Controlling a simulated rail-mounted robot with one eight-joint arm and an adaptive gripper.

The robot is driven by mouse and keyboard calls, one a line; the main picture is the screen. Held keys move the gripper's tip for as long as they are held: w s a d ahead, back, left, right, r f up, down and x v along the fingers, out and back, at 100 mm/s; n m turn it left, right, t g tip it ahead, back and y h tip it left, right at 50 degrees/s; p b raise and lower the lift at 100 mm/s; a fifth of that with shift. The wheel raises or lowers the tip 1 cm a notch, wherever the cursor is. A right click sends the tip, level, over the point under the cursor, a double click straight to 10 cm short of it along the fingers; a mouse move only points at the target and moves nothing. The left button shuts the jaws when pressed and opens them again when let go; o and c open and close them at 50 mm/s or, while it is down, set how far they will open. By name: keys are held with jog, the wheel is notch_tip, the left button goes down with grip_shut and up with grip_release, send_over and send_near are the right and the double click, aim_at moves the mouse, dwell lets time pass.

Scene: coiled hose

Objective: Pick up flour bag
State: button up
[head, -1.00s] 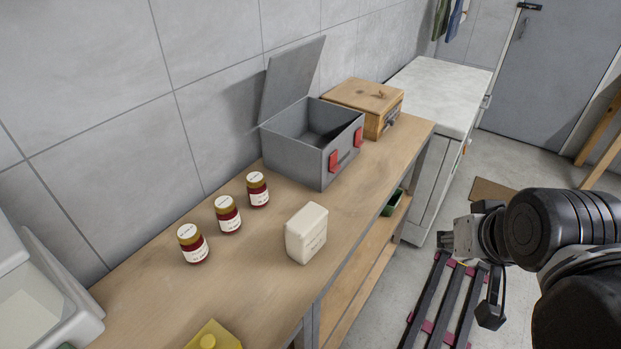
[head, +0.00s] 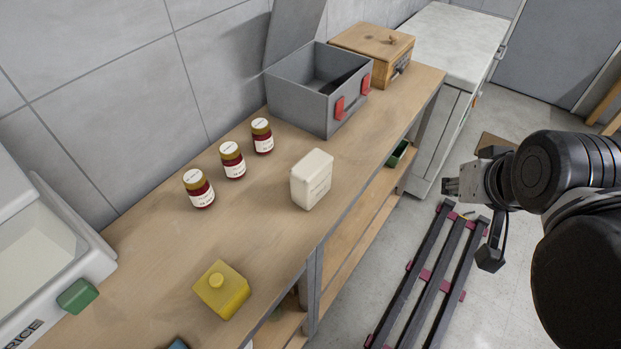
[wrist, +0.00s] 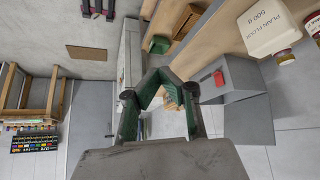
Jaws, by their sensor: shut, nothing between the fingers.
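The flour bag (head: 311,180) is a pale, cream block with rounded edges. It stands upright on the wooden bench near its front edge. In the wrist view the flour bag (wrist: 268,28) is at the top right, its label reading plain flour, 500 g. My gripper (head: 451,187) is at the right in the head view, out over the floor beyond the bench edge and well apart from the bag. In the wrist view my gripper (wrist: 158,77) has its green-sided fingers shut, with nothing held.
Several items share the bench (head: 150,262): three red jars (head: 233,161) behind the bag, a grey open-lidded box (head: 308,100), a wooden box (head: 372,52) and a yellow block (head: 221,290). A dark rack (head: 428,285) lies on the floor.

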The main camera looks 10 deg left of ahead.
jog(key=o, duration=2.5)
